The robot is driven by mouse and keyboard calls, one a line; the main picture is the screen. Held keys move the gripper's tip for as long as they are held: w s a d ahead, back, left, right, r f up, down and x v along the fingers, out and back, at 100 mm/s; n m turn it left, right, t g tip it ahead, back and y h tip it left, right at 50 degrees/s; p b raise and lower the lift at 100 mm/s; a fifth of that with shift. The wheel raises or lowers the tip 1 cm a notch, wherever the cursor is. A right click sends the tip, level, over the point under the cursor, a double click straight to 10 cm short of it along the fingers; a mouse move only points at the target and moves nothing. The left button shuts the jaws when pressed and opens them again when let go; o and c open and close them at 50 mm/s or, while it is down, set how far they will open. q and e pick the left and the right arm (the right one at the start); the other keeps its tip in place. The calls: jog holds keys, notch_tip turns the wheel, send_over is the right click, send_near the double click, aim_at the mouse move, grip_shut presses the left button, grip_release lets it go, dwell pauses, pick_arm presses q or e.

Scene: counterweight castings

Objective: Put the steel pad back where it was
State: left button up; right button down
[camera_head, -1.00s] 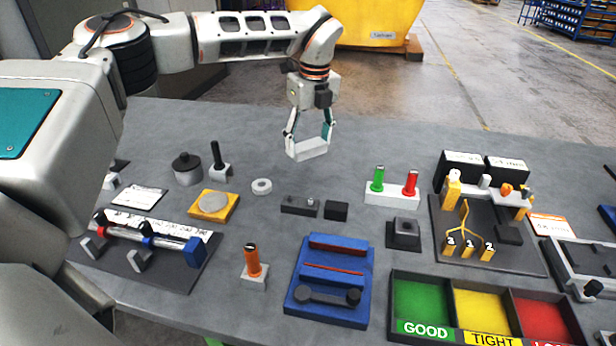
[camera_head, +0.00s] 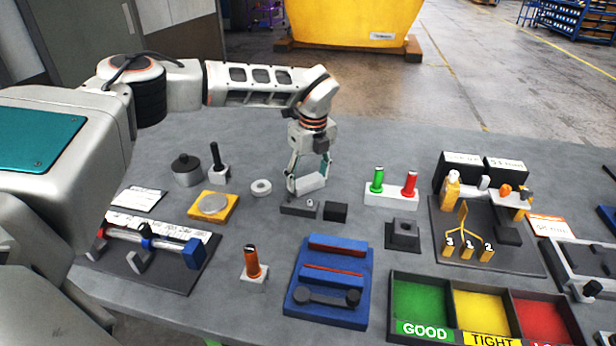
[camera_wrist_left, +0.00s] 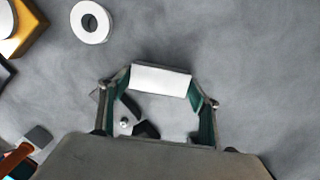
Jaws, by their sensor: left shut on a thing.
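The steel pad (camera_head: 308,184) is a pale flat block held level between the fingertips of my left gripper (camera_head: 308,178). It hangs just behind and above a dark low bar (camera_head: 292,208) with a small metal knob. A small gap to the table cannot be judged exactly. In the left wrist view the steel pad (camera_wrist_left: 160,79) spans the two green-lined fingers. Part of the dark bar and its knob (camera_wrist_left: 124,122) show below, between the fingers. My right gripper is not in view.
A small black block (camera_head: 336,211) sits right of the dark bar. A white ring (camera_head: 261,187) lies to the left. A white stand (camera_head: 391,196) with green and red plugs is to the right. A blue fixture (camera_head: 330,281) stands in front. Bare table lies behind.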

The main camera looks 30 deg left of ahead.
aim_at(311, 184)
pick_arm(q)
jog(key=o, duration=1.6)
jog(key=shift+f, duration=0.1)
jog(key=r, duration=0.4)
jog(key=d+r, duration=0.1)
jog(key=r, duration=0.3)
jog(key=s+r, duration=0.1)
jog(key=r, duration=0.3)
jog(key=shift+d+r, duration=0.1)
jog(key=shift+d, duration=0.05)
jog(key=shift+w, duration=0.1)
